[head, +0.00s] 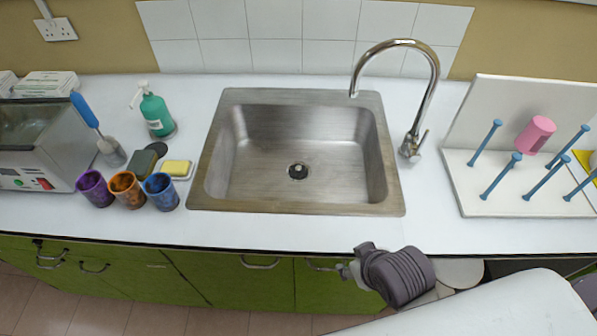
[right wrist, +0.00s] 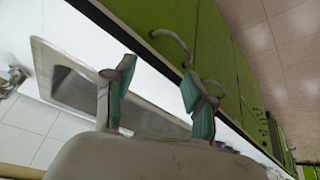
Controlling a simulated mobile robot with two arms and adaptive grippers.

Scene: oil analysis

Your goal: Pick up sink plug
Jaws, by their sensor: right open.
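A small black disc (head: 157,149), which looks like the sink plug, lies flat on the counter left of the sink, behind the sponges. The steel sink (head: 260,190) is empty, with a dark round drain (head: 298,171) in its floor. My right gripper (right wrist: 158,75) is open and empty in the right wrist view, its teal-padded fingers spread near the counter's front edge. In the head view my right arm is in front of the counter, below the sink's right corner and far from the disc. My left gripper is not in view.
Purple, orange and blue cups (head: 160,192) stand at the counter's front left. Beside the disc are a green soap bottle (head: 157,115), a yellow sponge (head: 177,168) and a brush (head: 112,150). A tall faucet (head: 430,95) and drying rack (head: 520,200) stand right of the sink.

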